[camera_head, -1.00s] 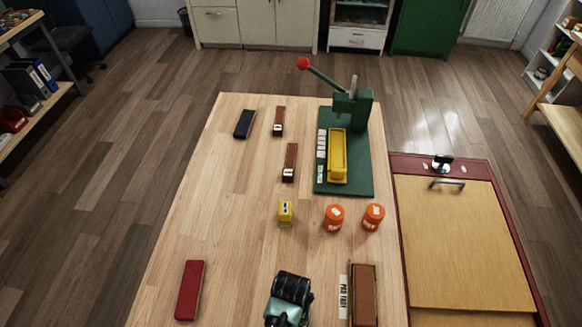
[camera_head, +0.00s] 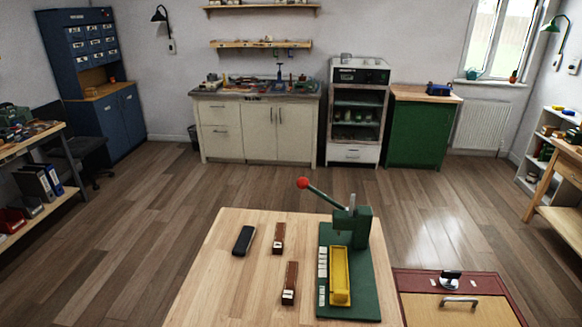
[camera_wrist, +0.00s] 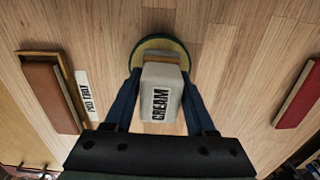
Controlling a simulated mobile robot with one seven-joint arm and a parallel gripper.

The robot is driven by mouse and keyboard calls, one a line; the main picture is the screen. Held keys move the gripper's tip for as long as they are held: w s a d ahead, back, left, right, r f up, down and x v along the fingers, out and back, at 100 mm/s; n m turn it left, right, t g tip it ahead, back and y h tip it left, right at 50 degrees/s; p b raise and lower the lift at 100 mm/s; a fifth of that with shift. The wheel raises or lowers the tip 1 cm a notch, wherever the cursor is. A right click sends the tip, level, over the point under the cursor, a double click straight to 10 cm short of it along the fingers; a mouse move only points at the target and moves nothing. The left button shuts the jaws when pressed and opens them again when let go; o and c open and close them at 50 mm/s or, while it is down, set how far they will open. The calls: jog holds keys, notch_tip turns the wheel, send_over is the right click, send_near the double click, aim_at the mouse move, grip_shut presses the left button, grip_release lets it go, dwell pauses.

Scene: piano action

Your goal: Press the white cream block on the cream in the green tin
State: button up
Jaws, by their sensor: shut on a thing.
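The white block marked CREAM (camera_wrist: 161,104) is between the blue fingers of my gripper (camera_wrist: 160,82) in the wrist view, and my gripper is shut on it. The green tin (camera_wrist: 137,50) lies just beyond the block's far end, its round rim showing around that end. The block hides much of the tin's inside, and only a small brownish part shows. I cannot tell whether the block touches the cream. The head view shows neither the tin nor my gripper.
In the wrist view, a brown felt-like block (camera_wrist: 52,92) with a white label strip (camera_wrist: 87,92) lies left, and a red bar (camera_wrist: 299,95) lies right. In the head view, a green press (camera_head: 352,225) with a yellow tray (camera_head: 340,275) stands on the wooden table (camera_head: 215,290).

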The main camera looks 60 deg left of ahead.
jog(key=shift+f, duration=0.5)
dwell(1.3)
jog(key=shift+r, duration=0.1)
notch_tip(320, 180, up, 7)
jog(key=p, duration=0.7)
dwell(1.0)
